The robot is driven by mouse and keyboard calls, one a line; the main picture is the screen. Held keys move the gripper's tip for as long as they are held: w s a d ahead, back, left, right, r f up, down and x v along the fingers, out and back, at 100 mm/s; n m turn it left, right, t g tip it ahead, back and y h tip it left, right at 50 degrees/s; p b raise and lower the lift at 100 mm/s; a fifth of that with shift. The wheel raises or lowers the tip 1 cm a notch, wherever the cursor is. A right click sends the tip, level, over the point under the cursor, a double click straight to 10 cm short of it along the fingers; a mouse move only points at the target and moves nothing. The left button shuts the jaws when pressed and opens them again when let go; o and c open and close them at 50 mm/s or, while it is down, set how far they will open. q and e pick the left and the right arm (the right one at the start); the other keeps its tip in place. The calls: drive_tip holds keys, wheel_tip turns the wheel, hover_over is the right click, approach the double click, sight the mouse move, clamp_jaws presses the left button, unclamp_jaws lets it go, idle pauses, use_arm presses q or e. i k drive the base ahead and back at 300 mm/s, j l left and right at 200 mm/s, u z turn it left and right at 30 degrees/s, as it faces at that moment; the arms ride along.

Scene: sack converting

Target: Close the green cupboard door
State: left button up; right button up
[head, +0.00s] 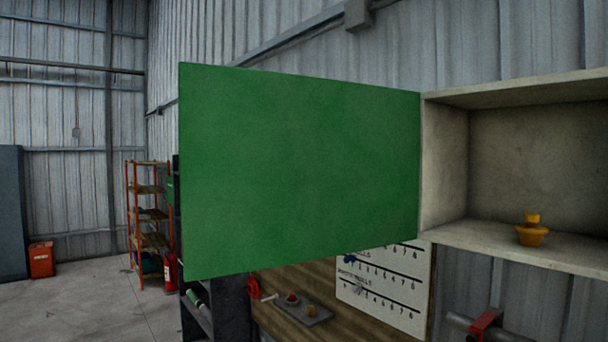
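The green cupboard door (300,175) stands wide open in the head view. It is hinged at the left front edge of the pale cupboard (445,160) and swings out to the left and towards me. The cupboard is open-fronted and shows its inside at the right. A small yellow-orange object (532,232) stands on the cupboard floor. Neither of my grippers is in view.
Below the door are a wooden bench (330,328) with a small grey tray (304,313) and a white numbered board (385,285). A dark shelf unit (235,305) stands left of the bench. An orange rack (148,215) is farther back.

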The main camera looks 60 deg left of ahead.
sight(276, 169)
drive_tip(key=j+z, duration=0.1)
drive_tip(key=j, duration=0.3)
drive_tip(key=k+j, duration=0.15)
drive_tip(key=j, duration=0.25)
drive_tip(key=j+z, duration=0.15)
drive_tip(key=j, duration=0.3)
drive_tip(key=k+j+z, duration=0.1)
drive_tip(key=j, duration=0.3)
drive_tip(key=k+j, duration=0.15)
drive_tip(key=j, duration=0.2)
drive_tip(key=k+j+z, duration=0.15)
drive_tip(key=j, duration=0.25)
drive_tip(key=j+z, duration=0.1)
drive_tip(key=j, duration=0.5)
drive_tip(key=k+j, duration=0.1)
drive_tip(key=j, duration=0.55)
drive_tip(key=k+j, duration=0.25)
drive_tip(key=j, duration=0.15)
drive_tip(key=k+j, duration=0.2)
drive_tip(key=j, duration=0.15)
